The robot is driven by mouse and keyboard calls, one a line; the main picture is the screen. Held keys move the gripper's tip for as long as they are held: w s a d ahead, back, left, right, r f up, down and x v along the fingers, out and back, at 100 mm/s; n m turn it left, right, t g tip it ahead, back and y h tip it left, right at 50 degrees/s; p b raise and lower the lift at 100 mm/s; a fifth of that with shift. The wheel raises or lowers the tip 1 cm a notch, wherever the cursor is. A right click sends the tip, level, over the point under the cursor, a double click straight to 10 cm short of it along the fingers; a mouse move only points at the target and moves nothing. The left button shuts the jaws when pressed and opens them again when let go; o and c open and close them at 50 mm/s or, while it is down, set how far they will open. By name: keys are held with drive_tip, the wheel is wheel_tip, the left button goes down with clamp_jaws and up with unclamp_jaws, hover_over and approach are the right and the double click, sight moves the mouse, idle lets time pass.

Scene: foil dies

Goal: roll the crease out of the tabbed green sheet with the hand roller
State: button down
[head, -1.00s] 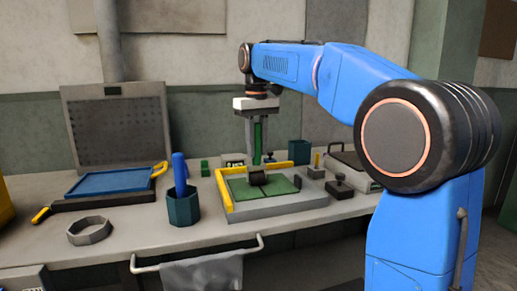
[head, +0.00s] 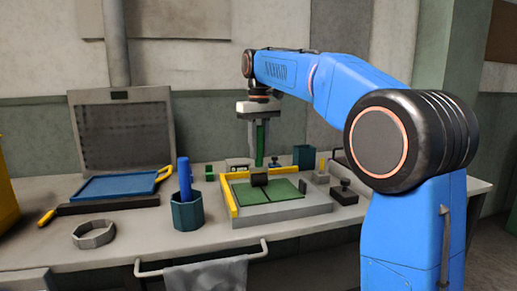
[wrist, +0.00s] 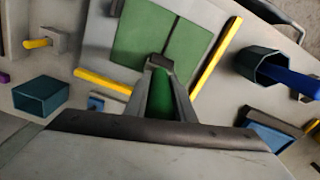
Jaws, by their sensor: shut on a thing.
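The green sheet (head: 285,190) lies flat on a grey board; a crease line runs across its middle, clear in the wrist view (wrist: 195,45). My gripper (head: 260,142) points down over the board, shut on the green handle of the hand roller (head: 259,179). The dark roller drum is at the back edge of the sheet, near the middle. In the wrist view the roller's dark head (wrist: 158,62) overlaps the sheet's near edge; I cannot tell whether it touches. The sheet's tab is not clear.
Yellow rails (head: 230,198) edge the board at left and back. A teal cup (head: 187,211) with a blue handle stands left, beside a grey ring (head: 93,233) and blue tray (head: 115,186). A dark-knobbed block (head: 344,192) sits right.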

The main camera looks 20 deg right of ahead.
drive_tip(key=shift+s+f, duration=0.15)
drive_tip(key=shift+s, duration=2.35)
drive_tip(key=shift+w+r, duration=0.2)
drive_tip(key=shift+w, duration=2.9)
drive_tip(key=shift+s, duration=4.55)
drive_tip(key=shift+w+f, duration=0.15)
drive_tip(key=shift+w, duration=4.4)
